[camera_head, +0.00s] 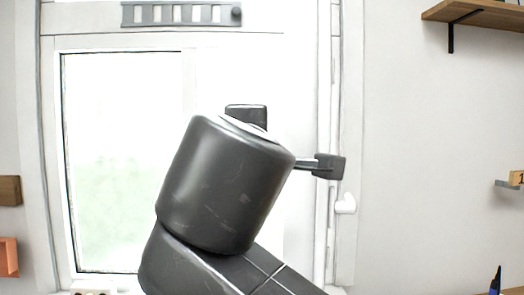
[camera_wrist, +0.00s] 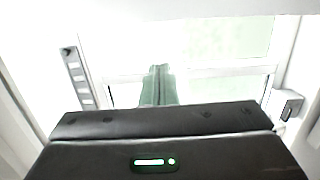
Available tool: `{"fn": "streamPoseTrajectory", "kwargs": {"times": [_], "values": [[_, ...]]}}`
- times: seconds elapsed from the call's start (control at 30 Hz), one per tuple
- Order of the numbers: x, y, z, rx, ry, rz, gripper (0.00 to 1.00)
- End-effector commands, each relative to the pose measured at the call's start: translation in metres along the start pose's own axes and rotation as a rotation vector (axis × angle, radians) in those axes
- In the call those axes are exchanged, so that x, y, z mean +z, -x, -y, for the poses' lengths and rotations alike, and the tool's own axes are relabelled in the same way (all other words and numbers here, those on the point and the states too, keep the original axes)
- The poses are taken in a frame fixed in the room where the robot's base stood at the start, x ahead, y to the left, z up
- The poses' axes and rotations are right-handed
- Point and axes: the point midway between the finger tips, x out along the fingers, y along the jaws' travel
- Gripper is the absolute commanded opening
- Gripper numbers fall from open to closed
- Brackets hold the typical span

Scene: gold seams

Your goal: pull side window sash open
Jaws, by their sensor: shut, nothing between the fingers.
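The window fills the middle of the head view, with a pale frosted glass pane (camera_head: 120,160) in a white frame on the left. It looks closed, but my arm hides much of its right side. A white window handle (camera_head: 345,203) sits on the right frame. My gripper (camera_wrist: 160,70) shows in the wrist view with its greenish fingers together and nothing between them. It points toward the white frame, near a pane edge (camera_wrist: 225,45); contact cannot be told. In the head view my arm hides the fingers.
A grey slotted strip (camera_head: 180,14) with a round knob runs along the top of the window. A dark block (camera_head: 330,166) on a short rod shows right of my arm. A wooden shelf (camera_head: 480,14) is at upper right.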

Motion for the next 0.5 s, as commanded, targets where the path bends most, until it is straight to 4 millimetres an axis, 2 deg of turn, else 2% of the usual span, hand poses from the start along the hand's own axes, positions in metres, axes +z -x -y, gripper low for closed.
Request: {"fn": "streamPoseTrajectory", "kwargs": {"times": [0.5], "values": [[0.001, 0.020, 0.000, 0.001, 0.002, -0.006, 0.00]]}}
